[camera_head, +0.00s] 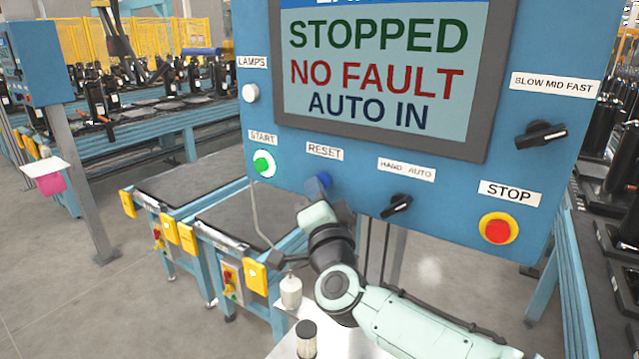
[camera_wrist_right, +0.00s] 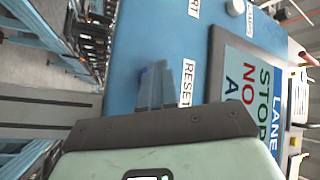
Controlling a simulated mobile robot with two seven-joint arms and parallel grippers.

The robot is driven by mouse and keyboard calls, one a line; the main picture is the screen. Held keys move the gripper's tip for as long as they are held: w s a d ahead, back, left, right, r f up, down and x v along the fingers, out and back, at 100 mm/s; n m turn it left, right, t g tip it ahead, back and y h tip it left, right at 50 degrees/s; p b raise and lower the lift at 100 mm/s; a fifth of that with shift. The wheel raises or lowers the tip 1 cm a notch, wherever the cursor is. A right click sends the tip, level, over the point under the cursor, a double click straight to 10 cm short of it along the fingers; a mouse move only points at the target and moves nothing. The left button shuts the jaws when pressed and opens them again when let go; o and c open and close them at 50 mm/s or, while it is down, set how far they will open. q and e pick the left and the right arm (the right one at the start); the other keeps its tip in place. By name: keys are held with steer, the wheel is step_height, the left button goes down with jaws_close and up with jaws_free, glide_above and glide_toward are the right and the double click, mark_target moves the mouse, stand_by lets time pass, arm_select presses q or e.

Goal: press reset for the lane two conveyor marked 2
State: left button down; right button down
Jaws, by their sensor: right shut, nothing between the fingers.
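The blue control panel (camera_head: 365,165) fills the right half of the head view. Its screen (camera_head: 375,75) reads STOPPED, NO FAULT, AUTO IN; the top line is cut off, so I see no lane number. The blue reset button (camera_head: 319,183) is under the RESET label (camera_head: 324,152). My right gripper (camera_head: 322,200) is shut and empty, its tips at the reset button. In the right wrist view its fingers (camera_wrist_right: 158,88) point at the panel beside the RESET label (camera_wrist_right: 187,82) and mostly cover the button. Whether they touch it I cannot tell. My left gripper is out of view.
The green start button (camera_head: 264,164) is left of reset. The black HAND/AUTO switch (camera_head: 397,205) and red STOP button (camera_head: 497,229) are to its right. Another blue panel (camera_head: 35,75) stands far left. A white bottle (camera_head: 291,290) stands below my right gripper.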

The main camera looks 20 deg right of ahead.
stand_by(0.3)
steer(key=shift+s+a, duration=0.55)
steer(key=shift+a, duration=0.1)
steer(key=shift+s+a, duration=0.8)
steer(key=shift+a, duration=0.2)
steer(key=shift+s+a, duration=0.75)
steer(key=shift+a, duration=0.25)
